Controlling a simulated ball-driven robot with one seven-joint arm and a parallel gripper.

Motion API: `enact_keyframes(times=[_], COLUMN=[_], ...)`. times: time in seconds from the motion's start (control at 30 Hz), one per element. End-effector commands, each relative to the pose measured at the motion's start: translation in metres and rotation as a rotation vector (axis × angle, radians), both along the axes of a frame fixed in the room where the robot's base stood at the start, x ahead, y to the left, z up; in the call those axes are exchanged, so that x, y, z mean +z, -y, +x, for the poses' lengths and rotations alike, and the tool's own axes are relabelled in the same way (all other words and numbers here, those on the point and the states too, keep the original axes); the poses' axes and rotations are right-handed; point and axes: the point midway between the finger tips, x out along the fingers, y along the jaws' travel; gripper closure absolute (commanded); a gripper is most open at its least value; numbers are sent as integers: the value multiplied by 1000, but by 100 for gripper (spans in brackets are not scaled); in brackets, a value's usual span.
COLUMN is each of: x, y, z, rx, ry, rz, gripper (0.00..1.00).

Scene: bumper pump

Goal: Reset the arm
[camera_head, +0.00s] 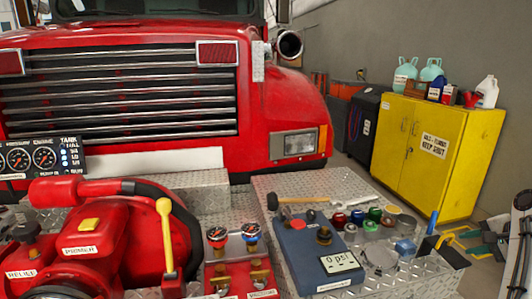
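My gripper cannot be made out in this view. Grey and black parts at the right edge may belong to my arm, but they are cut off by the frame and I cannot be sure. No fingertips show, so I cannot see whether the gripper holds anything.
A red pump (85,245) with a yellow-handled lever (165,225) stands front left. A blue pressure gauge box (318,255) reading "0 psi" sits on a diamond-plate bumper (290,184), beside a hammer (300,200) and several coloured caps. A yellow cabinet (415,160) stands behind right.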

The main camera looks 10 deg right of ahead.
Motion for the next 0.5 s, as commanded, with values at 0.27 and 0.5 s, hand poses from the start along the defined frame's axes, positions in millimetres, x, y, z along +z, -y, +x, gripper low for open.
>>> enact_keyframes(times=[0.27,0.5], x=[-119,-190], y=[-107,-200], z=[-49,-123], rx=[275,577], ry=[-196,-341], rz=[-188,-355], gripper=[71,71])
